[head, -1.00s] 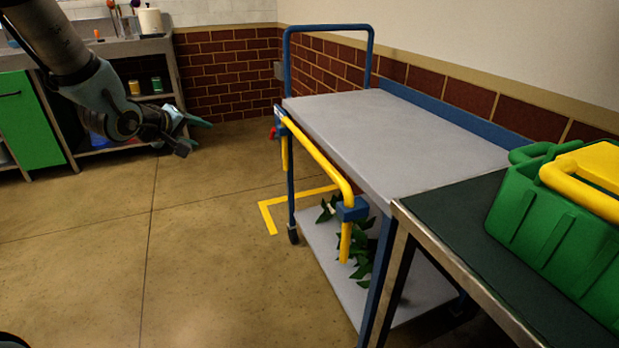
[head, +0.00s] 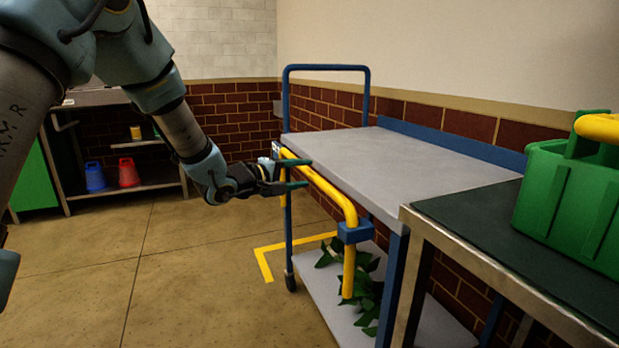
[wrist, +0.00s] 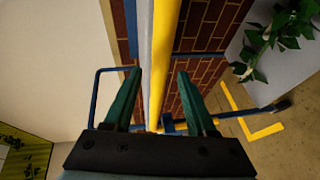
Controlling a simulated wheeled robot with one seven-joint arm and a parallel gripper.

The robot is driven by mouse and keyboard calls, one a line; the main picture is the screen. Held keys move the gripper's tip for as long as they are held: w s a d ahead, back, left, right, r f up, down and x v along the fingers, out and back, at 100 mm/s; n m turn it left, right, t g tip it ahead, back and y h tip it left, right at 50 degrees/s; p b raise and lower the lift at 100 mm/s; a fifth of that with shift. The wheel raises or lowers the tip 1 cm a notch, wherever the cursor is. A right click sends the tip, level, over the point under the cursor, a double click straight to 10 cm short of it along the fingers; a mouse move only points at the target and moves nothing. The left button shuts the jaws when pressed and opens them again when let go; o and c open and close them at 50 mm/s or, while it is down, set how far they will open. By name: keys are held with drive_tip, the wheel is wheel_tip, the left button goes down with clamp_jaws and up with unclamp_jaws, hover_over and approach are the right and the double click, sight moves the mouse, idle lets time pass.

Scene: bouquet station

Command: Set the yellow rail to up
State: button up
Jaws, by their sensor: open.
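The yellow rail (head: 325,188) runs along the near long side of the grey-topped trolley (head: 430,165), about level with the top's edge. Its near leg passes down through a blue bracket (head: 355,232). My gripper (head: 309,173) is open at the rail's far part, one finger above the bar and one below it in the head view. In the wrist view the rail (wrist: 168,50) runs between the two spread fingers. I cannot tell whether either finger touches it. The rail's far end is partly hidden behind my gripper.
A dark-topped table (head: 470,215) with a green crate (head: 570,200) stands close at the right. Green leaves (head: 368,300) lie on the trolley's lower shelf. A blue push handle (head: 327,68) rises at the far end. The floor left of the trolley is clear.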

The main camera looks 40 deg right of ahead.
sight(305, 173)
drive_tip(key=shift+w+d+f, duration=0.1)
drive_tip(key=shift+d+f, duration=0.05)
drive_tip(key=shift+d, duration=0.65)
drive_tip(key=shift+d+f, duration=0.1)
drive_tip(key=shift+d, duration=0.7)
clamp_jaws()
